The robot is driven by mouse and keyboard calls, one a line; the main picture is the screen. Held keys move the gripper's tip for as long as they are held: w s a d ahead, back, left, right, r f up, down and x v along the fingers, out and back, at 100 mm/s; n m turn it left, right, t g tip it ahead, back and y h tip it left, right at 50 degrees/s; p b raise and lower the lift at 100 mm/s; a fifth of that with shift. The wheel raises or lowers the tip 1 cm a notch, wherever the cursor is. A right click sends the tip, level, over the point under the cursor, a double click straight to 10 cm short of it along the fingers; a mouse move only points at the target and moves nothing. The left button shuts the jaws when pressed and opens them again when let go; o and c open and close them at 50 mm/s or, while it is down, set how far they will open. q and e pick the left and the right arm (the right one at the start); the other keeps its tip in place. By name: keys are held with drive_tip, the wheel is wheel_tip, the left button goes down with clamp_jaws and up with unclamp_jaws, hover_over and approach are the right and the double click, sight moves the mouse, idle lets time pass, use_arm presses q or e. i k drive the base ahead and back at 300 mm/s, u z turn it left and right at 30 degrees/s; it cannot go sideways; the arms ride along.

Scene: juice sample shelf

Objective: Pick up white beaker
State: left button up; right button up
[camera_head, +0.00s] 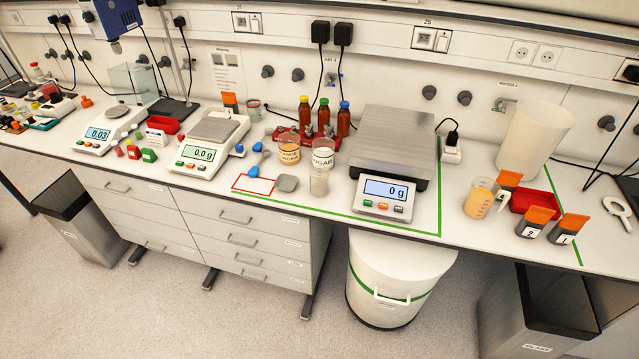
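A large white beaker-like container (533,140) stands upright at the back right of the bench, near the wall. Its outside is plain off-white and its inside is hidden. A small translucent jug (478,203) with orange-yellow contents stands in front of it. Neither of my grippers is in view, so nothing visible is held or touched.
Beside the container are a red tray (534,201) and several black-and-orange pouches (537,220). A large scale (395,145) reading 0 g stands to the left. A jar labelled sugar (321,160) and brown bottles (324,117) are further left. Bins stand below the bench.

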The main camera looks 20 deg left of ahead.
sight(318, 174)
drive_tip(key=u, duration=0.5)
drive_tip(key=k, duration=0.6)
drive_tip(key=u, duration=1.25)
drive_tip(key=i, duration=1.6)
drive_tip(key=z, duration=0.7)
drive_tip(key=i, duration=0.6)
drive_tip(key=z, duration=0.6)
